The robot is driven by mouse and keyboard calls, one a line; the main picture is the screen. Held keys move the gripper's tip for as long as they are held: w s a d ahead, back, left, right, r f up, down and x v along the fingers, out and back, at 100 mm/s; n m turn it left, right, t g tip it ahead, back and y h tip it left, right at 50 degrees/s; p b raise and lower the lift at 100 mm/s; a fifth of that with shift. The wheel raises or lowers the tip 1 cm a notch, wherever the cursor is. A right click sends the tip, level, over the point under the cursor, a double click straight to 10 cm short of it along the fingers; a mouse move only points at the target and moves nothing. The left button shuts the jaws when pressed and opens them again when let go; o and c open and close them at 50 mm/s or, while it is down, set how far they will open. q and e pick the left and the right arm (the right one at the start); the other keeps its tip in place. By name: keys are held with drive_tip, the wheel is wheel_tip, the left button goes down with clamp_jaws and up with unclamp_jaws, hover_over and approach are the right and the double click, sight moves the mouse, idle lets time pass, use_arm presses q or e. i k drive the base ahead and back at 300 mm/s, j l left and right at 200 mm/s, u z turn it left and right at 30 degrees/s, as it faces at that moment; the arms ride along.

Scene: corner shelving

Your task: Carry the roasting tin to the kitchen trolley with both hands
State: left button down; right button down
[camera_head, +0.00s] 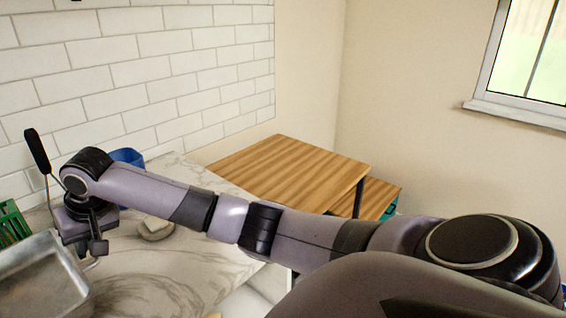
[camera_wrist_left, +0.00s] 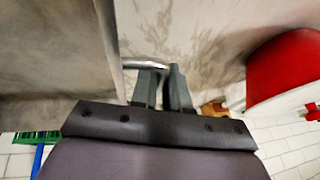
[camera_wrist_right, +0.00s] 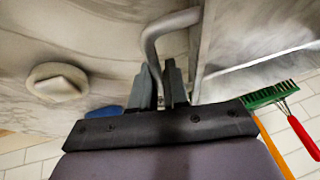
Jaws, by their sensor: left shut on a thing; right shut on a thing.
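The roasting tin (camera_head: 38,278) is a grey metal pan at the lower left of the head view, cut by the frame edge. It lies over the marble worktop; I cannot tell whether it touches it. My right gripper (camera_head: 97,248) is at its right end, shut on a wire handle that shows clearly in the right wrist view (camera_wrist_right: 152,42). My left gripper (camera_wrist_left: 164,82) is shut on the other handle (camera_wrist_left: 140,64), with the tin wall (camera_wrist_left: 50,50) beside it. The left arm is outside the head view. A wood-topped unit (camera_head: 285,165), apparently the kitchen trolley, stands beyond the worktop.
The wooden top is bare where visible.

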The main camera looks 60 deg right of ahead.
sight(285, 172)
drive_tip(key=k+l, duration=0.15)
drive_tip(key=l, duration=0.25)
drive_tip(key=k+l, duration=0.15)
drive_tip(key=l, duration=0.2)
drive_tip(key=k+l, duration=0.15)
drive_tip(key=l, duration=0.25)
drive_tip(key=k+l, duration=0.1)
drive_tip(key=l, duration=1.25)
drive_tip(key=z, duration=0.05)
